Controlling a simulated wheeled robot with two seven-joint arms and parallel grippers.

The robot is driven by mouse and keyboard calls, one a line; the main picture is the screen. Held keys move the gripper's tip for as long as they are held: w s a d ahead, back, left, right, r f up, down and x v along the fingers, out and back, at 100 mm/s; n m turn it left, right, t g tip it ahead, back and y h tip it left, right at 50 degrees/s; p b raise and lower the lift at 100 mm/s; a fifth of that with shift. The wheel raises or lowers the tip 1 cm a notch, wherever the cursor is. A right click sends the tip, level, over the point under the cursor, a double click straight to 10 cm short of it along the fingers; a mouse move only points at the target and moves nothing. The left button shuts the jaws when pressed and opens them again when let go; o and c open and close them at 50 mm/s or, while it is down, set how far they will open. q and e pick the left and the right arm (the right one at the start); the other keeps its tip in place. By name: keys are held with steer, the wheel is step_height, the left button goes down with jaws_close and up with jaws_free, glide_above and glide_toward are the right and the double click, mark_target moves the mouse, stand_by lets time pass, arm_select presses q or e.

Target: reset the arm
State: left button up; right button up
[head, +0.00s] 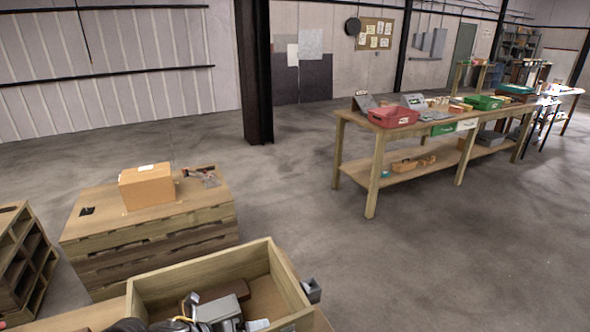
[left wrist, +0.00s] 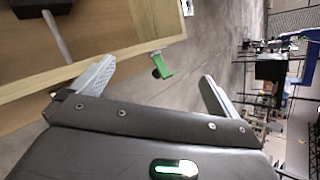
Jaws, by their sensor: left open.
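My left gripper (left wrist: 157,69) is open in the left wrist view, with its two grey fingers spread wide and nothing between them. A wooden edge (left wrist: 120,52) lies beside its left finger. A small green bracket-shaped piece (left wrist: 160,64) shows beyond the gap between the fingers. In the head view, a dark shape at the bottom edge, left of centre, is cut off, and I cannot tell which part it is. My right gripper is in neither view.
A cardboard box (head: 147,186) sits on a pallet-like stack (head: 150,250). A long workbench (head: 375,150) holds a red bin (head: 393,117). Floor between is clear.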

arm_select(q)
steer(key=s+a+f+n+g+y, duration=0.1)
steer(key=s+a+f+n+y, duration=0.2)
steer(key=s+n, duration=0.65)
steer(key=s+a+f+n+g+y, duration=0.2)
steer(key=s+a+n, duration=0.4)
steer(key=n, duration=0.7)
steer(key=s+a+f+n+g+y, duration=0.1)
steer(key=s+a+f+n+y, duration=0.15)
steer(key=s+n, duration=0.75)
step_height(320, 180, down, 33)
steer(key=g+b, duration=0.1)
steer(key=b, duration=0.5)
steer(key=s+a+f+b, duration=0.2)
steer(key=s+f, duration=0.6)
steer(key=f, duration=0.1)
steer(key=s+a+f+g+b, duration=0.1)
steer(key=s+a+f+b, duration=0.1)
steer(key=s+f, duration=0.6)
steer(key=shift+a+f, duration=0.15)
steer(key=shift+f, duration=0.8)
